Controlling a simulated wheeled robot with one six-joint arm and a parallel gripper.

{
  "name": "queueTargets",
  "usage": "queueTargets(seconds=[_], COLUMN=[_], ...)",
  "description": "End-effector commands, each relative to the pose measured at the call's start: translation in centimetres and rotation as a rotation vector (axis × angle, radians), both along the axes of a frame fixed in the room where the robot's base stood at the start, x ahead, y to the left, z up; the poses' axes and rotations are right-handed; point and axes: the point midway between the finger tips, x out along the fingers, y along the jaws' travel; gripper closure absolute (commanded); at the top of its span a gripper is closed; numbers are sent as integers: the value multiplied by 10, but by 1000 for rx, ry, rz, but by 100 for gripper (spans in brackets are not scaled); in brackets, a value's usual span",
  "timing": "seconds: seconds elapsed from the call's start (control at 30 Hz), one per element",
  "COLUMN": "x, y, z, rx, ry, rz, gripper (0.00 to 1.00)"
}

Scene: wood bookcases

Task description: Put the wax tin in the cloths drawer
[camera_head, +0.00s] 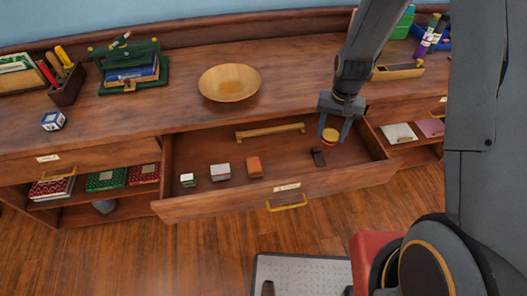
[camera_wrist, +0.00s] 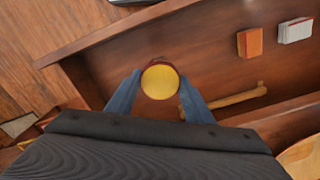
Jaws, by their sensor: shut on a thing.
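The wax tin, a small round tin with a yellow lid and a dark red side (camera_head: 330,135), is between the fingers of my gripper (camera_head: 335,130). My gripper is shut on it and holds it over the right part of a pulled-out wooden drawer (camera_head: 230,204). In the wrist view the tin (camera_wrist: 160,82) sits between the two blue fingers, above the drawer. The drawer's label is too small to read, so I cannot tell if it is the cloths drawer. Whether the tin touches the drawer floor is unclear.
A wooden bowl (camera_head: 230,82) stands on the top. Flat pale (camera_head: 399,133) and pink (camera_head: 431,127) things lie at right. The drawer's front middle is clear.

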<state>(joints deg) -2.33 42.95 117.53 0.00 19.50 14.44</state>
Motion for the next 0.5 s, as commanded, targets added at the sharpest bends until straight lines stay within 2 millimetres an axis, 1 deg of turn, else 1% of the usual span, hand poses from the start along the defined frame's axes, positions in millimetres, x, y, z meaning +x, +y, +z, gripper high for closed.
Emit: queueTargets(seconds=[0.03,0.1,0.5], x=[3,5,10], y=[9,21,93], z=[-9,-16,-54], rx=[0,0,1], ry=[0,0,1], rz=[-72,-195,-895], gripper=[79,79,79])
